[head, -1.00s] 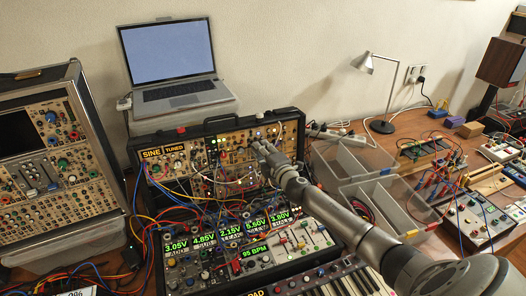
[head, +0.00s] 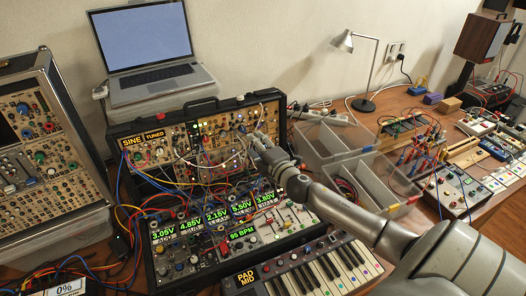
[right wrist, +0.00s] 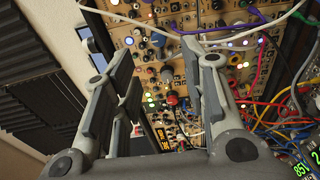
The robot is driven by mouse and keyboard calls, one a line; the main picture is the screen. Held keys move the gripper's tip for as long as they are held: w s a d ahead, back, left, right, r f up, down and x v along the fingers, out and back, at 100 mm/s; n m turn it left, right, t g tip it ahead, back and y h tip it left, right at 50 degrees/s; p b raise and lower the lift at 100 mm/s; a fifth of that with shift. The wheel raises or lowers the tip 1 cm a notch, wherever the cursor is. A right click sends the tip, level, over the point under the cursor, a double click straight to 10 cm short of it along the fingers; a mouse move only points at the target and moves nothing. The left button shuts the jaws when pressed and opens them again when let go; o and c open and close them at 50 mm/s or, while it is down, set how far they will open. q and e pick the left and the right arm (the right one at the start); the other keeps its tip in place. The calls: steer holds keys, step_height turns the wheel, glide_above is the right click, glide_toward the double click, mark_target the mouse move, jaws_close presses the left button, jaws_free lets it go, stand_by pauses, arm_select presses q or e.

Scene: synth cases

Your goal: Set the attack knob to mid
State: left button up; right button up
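The upper synth case (head: 170,120) holds a tan module panel with many knobs, lit buttons and patch cables. My right gripper (head: 258,142) is at the right part of this panel. In the right wrist view it is open (right wrist: 166,68), its two fingers apart with nothing gripped. Between and beyond the fingers I see small knobs, among them a red and black knob (right wrist: 172,98) and a dark knob (right wrist: 168,74). Labels are too small to read, so I cannot tell which knob is attack. Whether a finger touches the panel is unclear. My left gripper is not in view.
Cables (right wrist: 240,38) hang across the panel near the right finger. A lower module case with green displays (head: 215,218) and a keyboard (head: 318,268) lie in front. A laptop (head: 145,60) stands behind. Clear bins (head: 335,150) and a lamp (head: 343,42) stand to the right.

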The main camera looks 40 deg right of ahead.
steer(key=shift+s+a+r, duration=0.1)
steer(key=shift+s+a, duration=0.05)
steer(key=shift+s, duration=0.85)
steer(key=shift+s+a+r, duration=0.1)
steer(key=shift+s+a, duration=0.05)
steer(key=shift+s, duration=0.8)
steer(key=shift+f, duration=0.15)
